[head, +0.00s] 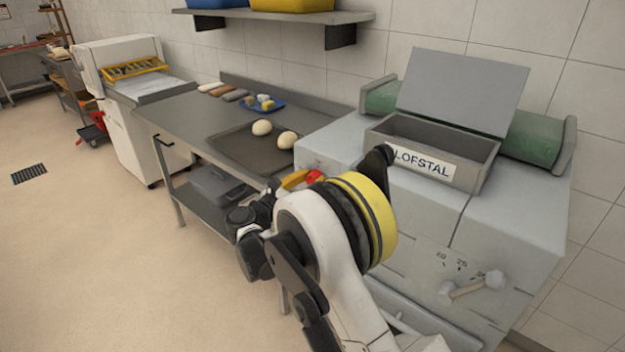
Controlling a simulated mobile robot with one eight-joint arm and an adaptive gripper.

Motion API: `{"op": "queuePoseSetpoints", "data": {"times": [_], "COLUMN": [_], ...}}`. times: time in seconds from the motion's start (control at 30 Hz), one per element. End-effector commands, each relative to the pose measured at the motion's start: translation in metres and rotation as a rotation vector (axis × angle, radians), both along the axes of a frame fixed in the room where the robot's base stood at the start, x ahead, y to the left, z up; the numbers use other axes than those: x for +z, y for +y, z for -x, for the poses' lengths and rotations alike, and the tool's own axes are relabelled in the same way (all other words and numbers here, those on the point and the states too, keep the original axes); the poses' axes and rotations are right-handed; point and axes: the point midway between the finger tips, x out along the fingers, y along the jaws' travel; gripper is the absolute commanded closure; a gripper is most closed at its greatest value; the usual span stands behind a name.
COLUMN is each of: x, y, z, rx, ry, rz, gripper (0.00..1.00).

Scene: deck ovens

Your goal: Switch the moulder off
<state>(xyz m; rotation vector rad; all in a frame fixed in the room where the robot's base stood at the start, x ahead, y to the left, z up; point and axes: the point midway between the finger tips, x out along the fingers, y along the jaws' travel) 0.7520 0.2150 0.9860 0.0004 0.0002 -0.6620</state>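The grey machine marked LOFSTAL (530,218), which I take for the moulder, stands at the right in the head view. It has an open-topped hopper (482,172) with a raised flat lid and green rollers behind. A pale lever (470,288) sits on its front below a small number scale. A red knob (315,176) with an orange-yellow part beside it shows at its left front, partly hidden by my arm. Dark jointed parts, seemingly my gripper (248,220), are at the left of my arm, before the bench. Their finger opening cannot be made out.
A steel bench (185,115) left of the machine bears a dark tray (228,152) with two dough balls, a blue tray (264,107) and several dough pieces. A white machine (135,125) stands farther left. A shelf (280,16) hangs above. The floor at left is mostly clear.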

Motion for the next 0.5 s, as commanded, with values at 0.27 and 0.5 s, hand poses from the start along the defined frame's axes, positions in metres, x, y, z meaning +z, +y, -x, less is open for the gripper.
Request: {"op": "queuePoseSetpoints", "data": {"times": [0.27,0.5], "x": [0.0002,0.0000], "y": [-0.0003,-0.0001], "z": [-0.0002,-0.0004], "rx": [0.000,-0.001], "ry": [0.005,0.053], "rz": [0.008,0.070], "gripper": [0.95,0.95]}}
